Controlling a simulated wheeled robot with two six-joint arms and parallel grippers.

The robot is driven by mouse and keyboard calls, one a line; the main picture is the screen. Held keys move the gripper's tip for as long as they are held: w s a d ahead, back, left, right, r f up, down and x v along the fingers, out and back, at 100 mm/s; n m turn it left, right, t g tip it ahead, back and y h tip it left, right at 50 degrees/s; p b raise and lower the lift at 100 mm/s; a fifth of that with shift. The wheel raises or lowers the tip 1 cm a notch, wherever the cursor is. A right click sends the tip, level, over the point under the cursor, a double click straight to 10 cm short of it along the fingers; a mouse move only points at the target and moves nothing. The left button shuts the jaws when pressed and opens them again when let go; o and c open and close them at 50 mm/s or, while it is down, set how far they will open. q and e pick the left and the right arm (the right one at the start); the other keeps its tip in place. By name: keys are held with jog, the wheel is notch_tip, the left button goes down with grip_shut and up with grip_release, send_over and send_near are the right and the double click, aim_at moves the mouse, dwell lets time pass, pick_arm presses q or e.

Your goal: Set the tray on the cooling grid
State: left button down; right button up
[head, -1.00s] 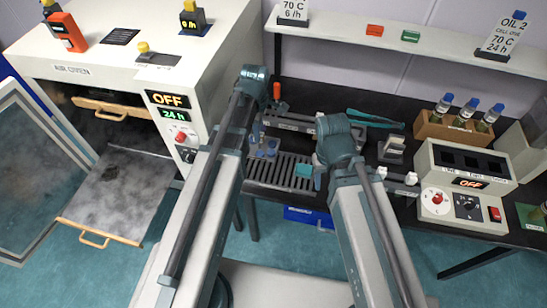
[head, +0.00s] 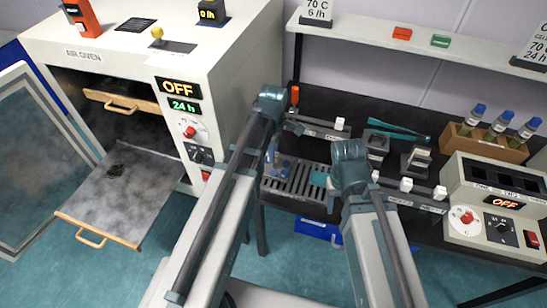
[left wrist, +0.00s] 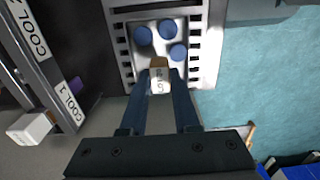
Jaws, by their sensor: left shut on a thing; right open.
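The tray (left wrist: 180,22) is a shiny light-grey metal plate with 3 blue discs on it. In the left wrist view it lies over the slotted cooling grid (left wrist: 125,55), with slots showing on both sides. My left gripper (left wrist: 160,88) is shut on the tray's small labelled handle. In the head view the blue discs show at the left part of the cooling grid (head: 304,186), below my left gripper (head: 272,150), partly hidden by my arm. I cannot tell whether the tray touches the grid. My right gripper (head: 328,186) is open near the grid's right end, its fingers mostly hidden.
The air oven (head: 110,60) stands at left with its door open and a rack (head: 115,190) pulled out. Labelled rails with white blocks (head: 405,185), silver devices (head: 418,160), a bottle rack (head: 490,140) and a tester (head: 495,205) occupy the black bench. A shelf (head: 430,50) runs behind.

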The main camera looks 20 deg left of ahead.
pick_arm(q)
jog(key=shift+f, duration=0.25)
pick_arm(e)
jog(key=shift+f, duration=0.25)
pick_arm(q)
jog(key=shift+f, duration=0.2)
jog(key=c, duration=0.7)
grip_release()
pick_arm(e)
jog(key=shift+f, duration=0.15)
pick_arm(q)
jog(key=shift+o, duration=0.2)
jog(key=shift+r, duration=0.15)
notch_tip(320, 180, up, 12)
jog(key=p, duration=1.2)
jog(key=s+d+m+y, duration=0.1)
jog(key=s+d+m, duration=1)
jog(key=m, duration=1)
jog(key=s, duration=0.3)
jog(key=shift+s, duration=0.15)
pick_arm(e)
notch_tip(320, 180, up, 12)
